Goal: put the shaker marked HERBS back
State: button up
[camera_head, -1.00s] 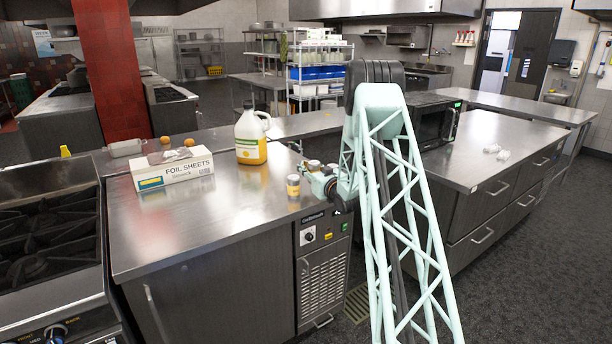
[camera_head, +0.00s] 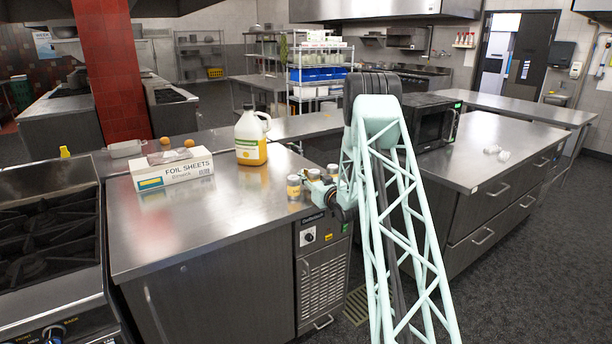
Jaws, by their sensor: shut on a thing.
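Small shakers with yellowish labels and greyish tops stand at the right end of the steel counter (camera_head: 230,222). One shaker (camera_head: 293,187) is upright near the front edge, left of my gripper. A second shaker (camera_head: 313,174) is at my gripper (camera_head: 316,183), and a third (camera_head: 332,170) is just behind and to the right. My pale green gripper is small in view and shut on a shaker, apparently the second one. My gripper and wrist partly hide the shakers. The labels are too small to read, so I cannot tell which is marked HERBS.
A jug with yellow contents (camera_head: 251,138) stands behind the shakers. A foil sheets box (camera_head: 175,175) lies farther left. A microwave (camera_head: 432,122) is to the right, past my arm. A stove (camera_head: 48,235) is at far left. The counter's front middle is clear.

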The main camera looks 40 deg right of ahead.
aim_at(313, 175)
jog(key=shift+f, duration=0.15)
jog(key=o, duration=1.2)
jog(key=shift+c, duration=0.2)
jog(key=shift+r, duration=0.2)
jog(key=p+v, duration=0.1)
jog(key=v, duration=1.1)
